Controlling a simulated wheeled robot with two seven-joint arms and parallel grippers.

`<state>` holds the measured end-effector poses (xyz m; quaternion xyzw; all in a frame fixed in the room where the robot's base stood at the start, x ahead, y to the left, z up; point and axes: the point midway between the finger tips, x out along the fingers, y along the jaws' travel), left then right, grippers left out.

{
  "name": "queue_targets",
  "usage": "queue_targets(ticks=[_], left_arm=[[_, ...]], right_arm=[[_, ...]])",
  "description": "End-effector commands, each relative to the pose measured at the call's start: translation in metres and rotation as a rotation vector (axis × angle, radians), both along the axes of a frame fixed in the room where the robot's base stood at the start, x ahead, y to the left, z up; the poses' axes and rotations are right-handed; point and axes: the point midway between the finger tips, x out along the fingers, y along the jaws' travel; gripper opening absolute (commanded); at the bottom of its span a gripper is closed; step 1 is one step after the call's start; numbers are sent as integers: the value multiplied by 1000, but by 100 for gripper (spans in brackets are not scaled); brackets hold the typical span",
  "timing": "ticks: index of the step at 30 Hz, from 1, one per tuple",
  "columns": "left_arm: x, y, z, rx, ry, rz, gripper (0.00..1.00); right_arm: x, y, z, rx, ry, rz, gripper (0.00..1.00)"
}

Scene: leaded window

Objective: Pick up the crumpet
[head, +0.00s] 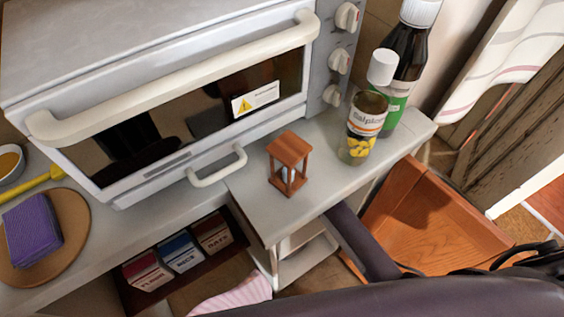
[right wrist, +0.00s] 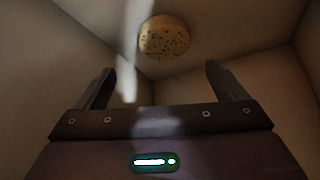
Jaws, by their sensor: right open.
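The crumpet (right wrist: 164,37) is a round, tan piece with dark specks, seen in the right wrist view at the top centre. It lies on a pale surface inside a dim, walled space. My right gripper (right wrist: 160,70) is open and empty, its two fingers pointing toward the crumpet. The crumpet shows beyond the fingertips, roughly centred between them and apart from them. In the head view the crumpet and my right gripper's fingers are hidden. My left gripper is not in view.
Pale walls (right wrist: 45,60) close in around my right gripper. In the head view a wooden hourglass-like frame (head: 289,163), a labelled jar (head: 362,128) and a dark bottle (head: 407,65) stand on the grey counter (head: 250,205). An open wooden drawer or door (head: 430,215) is at right.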

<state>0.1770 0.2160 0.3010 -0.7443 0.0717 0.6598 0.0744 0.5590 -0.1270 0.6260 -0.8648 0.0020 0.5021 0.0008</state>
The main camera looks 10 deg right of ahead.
Motion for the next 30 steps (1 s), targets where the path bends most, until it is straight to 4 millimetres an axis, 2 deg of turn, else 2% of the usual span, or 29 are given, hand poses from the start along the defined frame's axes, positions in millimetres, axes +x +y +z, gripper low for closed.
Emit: queue_targets(ticks=[13, 17, 23, 26, 30], left_arm=[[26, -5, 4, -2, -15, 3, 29], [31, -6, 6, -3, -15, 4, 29], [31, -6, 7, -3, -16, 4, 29], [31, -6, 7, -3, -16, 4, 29], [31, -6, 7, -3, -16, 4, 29]], right_arm=[[23, 7, -56, 0, 1, 0, 91], [27, 8, -63, 2, 1, 0, 91], [27, 8, -63, 2, 1, 1, 91], [27, 7, -63, 2, 1, 1, 82], [27, 7, -63, 2, 1, 1, 64]])
